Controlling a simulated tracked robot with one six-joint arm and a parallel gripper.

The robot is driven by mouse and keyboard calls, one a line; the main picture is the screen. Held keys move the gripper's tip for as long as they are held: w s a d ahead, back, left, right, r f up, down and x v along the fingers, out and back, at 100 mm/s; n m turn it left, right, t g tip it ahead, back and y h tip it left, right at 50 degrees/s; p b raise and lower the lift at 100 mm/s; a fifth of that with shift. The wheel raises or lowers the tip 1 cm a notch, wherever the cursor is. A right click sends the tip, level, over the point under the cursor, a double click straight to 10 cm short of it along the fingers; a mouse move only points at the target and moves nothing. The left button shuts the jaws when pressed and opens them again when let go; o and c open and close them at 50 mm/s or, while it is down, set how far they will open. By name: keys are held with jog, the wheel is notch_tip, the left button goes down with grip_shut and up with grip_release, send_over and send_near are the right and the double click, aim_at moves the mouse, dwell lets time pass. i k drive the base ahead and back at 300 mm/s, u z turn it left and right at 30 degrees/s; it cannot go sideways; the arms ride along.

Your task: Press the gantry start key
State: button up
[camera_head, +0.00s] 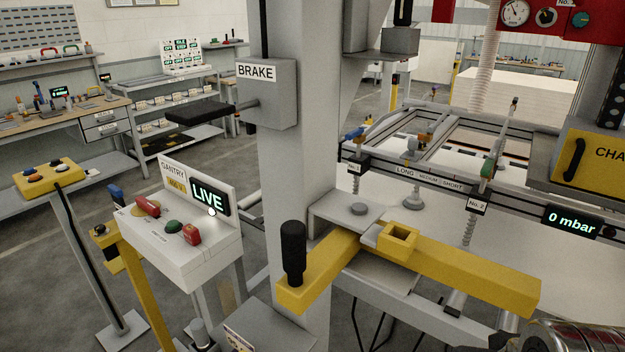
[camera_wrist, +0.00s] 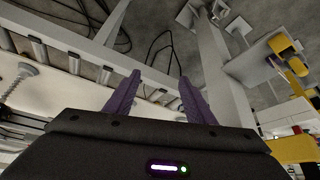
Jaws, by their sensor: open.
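The gantry console (camera_head: 180,262) is a white sloped box at the left of the head view, with a back panel marked GANTRY and a lit display (camera_head: 207,199) reading LIVE. On its face are a green round button (camera_head: 174,227), a red block-like control (camera_head: 191,235) and a red lever-like control (camera_head: 147,207). The small print is too blurred to tell which one is the start key. My gripper (camera_wrist: 160,76) shows in the wrist view with two purple fingers apart and nothing between them. I do not make out its fingers in the head view. I cannot identify the console in the wrist view.
A grey column (camera_head: 300,170) with a BRAKE box (camera_head: 266,94) stands right of the console. A yellow arm (camera_head: 460,276) with a black handle (camera_head: 293,250) crosses in front. A yellow button post (camera_head: 48,178) stands left. The suction frame (camera_head: 440,178) is at right, near a 0 mbar display (camera_head: 572,221).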

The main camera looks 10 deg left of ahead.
aim_at(173, 225)
jog(key=u, duration=1.55)
